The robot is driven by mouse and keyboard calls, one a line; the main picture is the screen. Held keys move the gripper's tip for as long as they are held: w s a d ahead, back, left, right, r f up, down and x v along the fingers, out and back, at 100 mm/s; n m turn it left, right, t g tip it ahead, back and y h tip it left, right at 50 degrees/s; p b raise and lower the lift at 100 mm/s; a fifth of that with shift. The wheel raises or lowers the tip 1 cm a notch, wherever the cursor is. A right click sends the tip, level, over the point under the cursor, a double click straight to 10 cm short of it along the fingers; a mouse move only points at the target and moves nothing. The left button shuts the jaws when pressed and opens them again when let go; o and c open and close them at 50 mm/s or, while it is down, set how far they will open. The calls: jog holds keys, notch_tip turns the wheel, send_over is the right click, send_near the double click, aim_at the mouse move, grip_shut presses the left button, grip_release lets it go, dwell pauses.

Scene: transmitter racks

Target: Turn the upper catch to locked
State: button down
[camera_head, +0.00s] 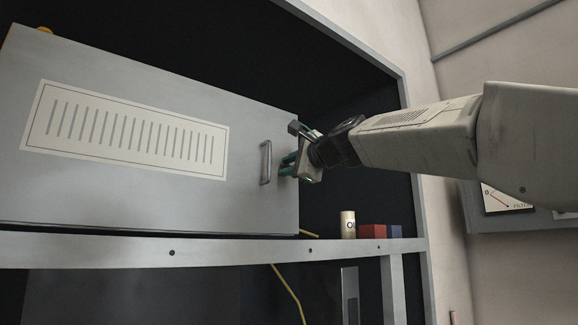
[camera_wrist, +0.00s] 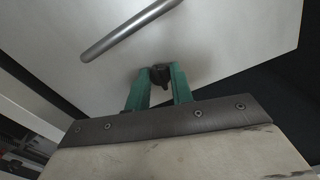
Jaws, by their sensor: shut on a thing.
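The catch (camera_wrist: 160,76) is a small dark knob on the grey panel. My gripper (camera_wrist: 158,84) has its green fingers on either side of it and is shut on it. In the head view my gripper (camera_head: 286,163) is at the right edge of the grey panel (camera_head: 120,205), just right of the bar handle (camera_head: 265,162). There my fingers hide the catch. The bar handle also shows in the wrist view (camera_wrist: 130,30), apart from my fingers. I cannot read any locked mark or tell the catch's turn. No second catch can be made out.
A brass cylinder (camera_head: 348,225), a red block (camera_head: 372,231) and a blue block (camera_head: 396,232) stand on the rack ledge (camera_head: 220,250), below my gripper. A yellow cable (camera_head: 287,290) hangs below the ledge. A meter box (camera_head: 507,200) is on the right wall.

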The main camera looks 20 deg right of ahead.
jog(key=c, duration=1.2)
grip_release()
jog(key=v, duration=0.7)
jog(key=shift+s, duration=0.35)
jog(key=shift+d, duration=0.1)
